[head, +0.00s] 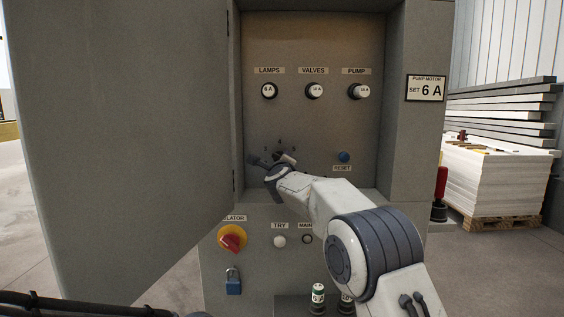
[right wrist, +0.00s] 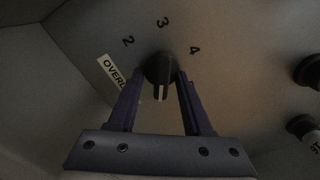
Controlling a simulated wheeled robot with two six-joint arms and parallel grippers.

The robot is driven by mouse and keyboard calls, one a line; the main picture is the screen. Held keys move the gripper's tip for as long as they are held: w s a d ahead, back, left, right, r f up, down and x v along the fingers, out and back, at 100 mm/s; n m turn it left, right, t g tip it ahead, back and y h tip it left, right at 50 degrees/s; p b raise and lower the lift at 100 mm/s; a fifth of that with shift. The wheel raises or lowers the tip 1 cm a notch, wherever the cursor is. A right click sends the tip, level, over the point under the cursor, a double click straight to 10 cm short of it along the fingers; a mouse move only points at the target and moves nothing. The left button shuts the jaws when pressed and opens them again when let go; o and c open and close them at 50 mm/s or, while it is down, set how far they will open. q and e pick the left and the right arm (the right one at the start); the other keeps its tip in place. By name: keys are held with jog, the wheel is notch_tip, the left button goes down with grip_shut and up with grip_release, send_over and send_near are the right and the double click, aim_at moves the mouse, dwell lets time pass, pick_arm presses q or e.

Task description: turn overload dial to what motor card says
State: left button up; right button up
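The overload dial (right wrist: 158,70) is a dark knob with a pale line on its lower part, which faces down in the right wrist view. Numbers 2, 3 and 4 arc above it, and part of its label (right wrist: 112,70) shows. My right gripper (right wrist: 160,80) has a finger on each side of the knob, with narrow gaps that suggest it is open; contact is unclear. In the head view the right gripper (head: 272,162) largely hides the dial. The motor card (head: 426,88) at the right reads "PUMP MOTOR SET 6 A". My left gripper is not in view.
The cabinet door (head: 120,130) stands open at the left. Lamps, valves and pump fuses (head: 314,91) sit above the dial. A blue reset button (head: 344,156) is right of it. The red isolator handle (head: 232,238) and blue padlock (head: 233,282) are below.

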jog(key=s+b, duration=0.3)
jog(key=s, duration=0.7)
jog(key=shift+s+b, duration=0.3)
